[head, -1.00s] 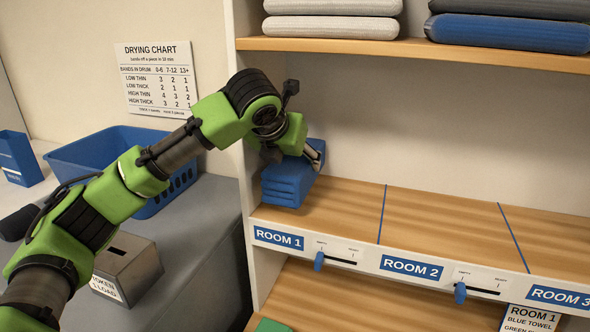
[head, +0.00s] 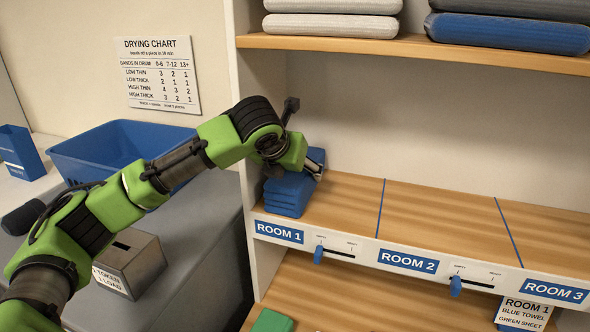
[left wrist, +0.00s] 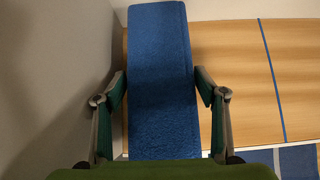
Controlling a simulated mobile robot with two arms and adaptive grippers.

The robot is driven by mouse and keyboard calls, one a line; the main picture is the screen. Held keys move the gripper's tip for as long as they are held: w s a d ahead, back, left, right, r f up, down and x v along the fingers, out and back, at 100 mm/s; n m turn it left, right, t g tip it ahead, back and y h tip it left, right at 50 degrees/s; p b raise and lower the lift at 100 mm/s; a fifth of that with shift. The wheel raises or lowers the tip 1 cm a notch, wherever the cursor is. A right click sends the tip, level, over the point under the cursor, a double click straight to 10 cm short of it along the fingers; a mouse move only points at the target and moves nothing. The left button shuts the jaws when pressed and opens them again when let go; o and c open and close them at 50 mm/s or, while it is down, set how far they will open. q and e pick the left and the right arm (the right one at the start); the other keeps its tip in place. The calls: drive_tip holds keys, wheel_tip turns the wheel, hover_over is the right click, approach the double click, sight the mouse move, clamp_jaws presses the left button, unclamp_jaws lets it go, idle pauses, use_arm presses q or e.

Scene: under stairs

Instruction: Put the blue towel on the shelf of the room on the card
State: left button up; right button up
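The folded blue towel (head: 287,196) is at the left end of the middle shelf, in the ROOM 1 (head: 279,232) bay, against the left side wall. Its lower front is close to the shelf's front edge; I cannot tell whether it fully rests on the board. My left gripper (head: 314,170) is at the towel. In the left wrist view its fingers lie along both sides of the towel (left wrist: 162,85) and appear to press on it. The card (head: 526,314) at lower right reads ROOM 1, BLUE TOWEL, GREEN SHEET. My right gripper is not in view.
The ROOM 2 bay (head: 440,222) and ROOM 3 bay are bare where visible. Blue sliders (head: 318,254) sit on the shelf front. Folded textiles (head: 510,32) lie on the upper shelf. A green item (head: 272,321) is below. A blue basket (head: 110,150) and token box (head: 130,262) stand left.

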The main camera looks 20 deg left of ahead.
use_arm(q)
drive_tip(key=shift+r, duration=0.25)
drive_tip(key=b+v, duration=0.3)
drive_tip(key=v, duration=0.9)
drive_tip(key=shift+f, duration=0.1)
drive_tip(key=shift+d, duration=0.1)
